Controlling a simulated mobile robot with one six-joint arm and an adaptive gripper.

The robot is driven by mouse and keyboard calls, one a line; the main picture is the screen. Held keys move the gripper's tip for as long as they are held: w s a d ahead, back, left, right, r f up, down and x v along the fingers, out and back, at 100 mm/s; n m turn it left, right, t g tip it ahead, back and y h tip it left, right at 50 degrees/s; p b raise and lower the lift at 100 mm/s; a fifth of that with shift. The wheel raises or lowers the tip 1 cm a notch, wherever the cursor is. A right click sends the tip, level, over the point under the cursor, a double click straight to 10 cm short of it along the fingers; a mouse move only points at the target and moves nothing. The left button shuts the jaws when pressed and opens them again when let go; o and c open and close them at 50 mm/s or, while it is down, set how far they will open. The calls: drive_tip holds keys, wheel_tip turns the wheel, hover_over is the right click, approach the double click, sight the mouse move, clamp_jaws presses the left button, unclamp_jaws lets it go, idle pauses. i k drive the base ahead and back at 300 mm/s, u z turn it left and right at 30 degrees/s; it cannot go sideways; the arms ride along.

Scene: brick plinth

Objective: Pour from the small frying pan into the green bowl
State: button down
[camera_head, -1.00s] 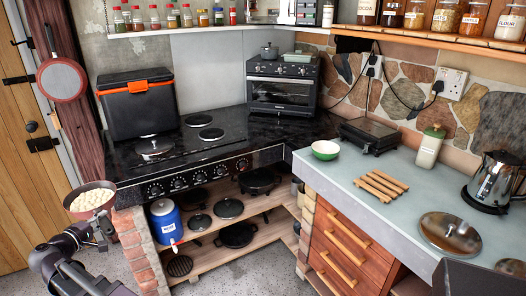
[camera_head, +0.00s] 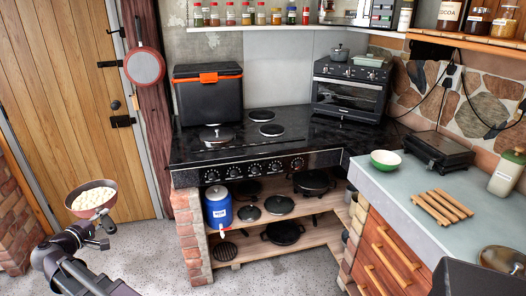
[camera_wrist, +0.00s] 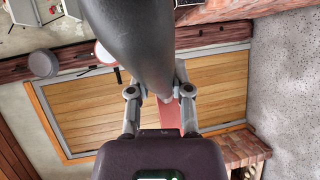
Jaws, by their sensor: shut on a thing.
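The small frying pan (camera_head: 84,214) is reddish outside and holds pale, round, lumpy food (camera_head: 92,198). It is roughly level in the air at the left of the head view, away from the counters. My gripper (camera_head: 104,232) is shut on it beside the bowl of the pan. The green bowl (camera_head: 385,166) stands upright on the grey worktop at the right, far from my gripper. Its white inside looks empty.
A wooden slatted trivet (camera_head: 441,208) lies right of the bowl, with a black grill (camera_head: 438,152) behind. The black stove top (camera_head: 240,148) and lower shelf (camera_head: 270,237) fill the middle. A red pan (camera_head: 145,67) hangs by the wooden door (camera_head: 80,80). Floor in front is clear.

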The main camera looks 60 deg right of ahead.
sight(385, 161)
drive_tip(key=u, duration=0.25)
drive_tip(key=i, duration=0.9)
drive_tip(key=z, duration=1.55)
